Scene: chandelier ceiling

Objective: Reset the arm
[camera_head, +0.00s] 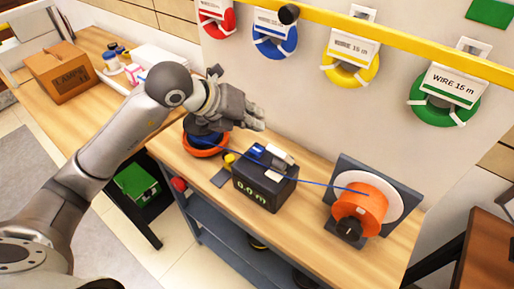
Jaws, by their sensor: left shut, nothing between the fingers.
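My left arm comes in from the left and reaches over the wooden bench (308,218). My left gripper (256,117) is grey, sits above the back left part of the bench and is shut with nothing in it. Below it is an orange reel with blue wire (204,143), partly hidden by my gripper. A blue wire (310,182) runs from that reel through a dark measuring box (264,188) reading 0.0 m to an orange spool (361,210) on the right. My right gripper does not show.
Red (215,21), blue (275,41), yellow (350,63) and green (444,98) wire coils hang on the wall. A cardboard box (61,72) stands on the left table. A grey shelf (240,250) lies under the bench.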

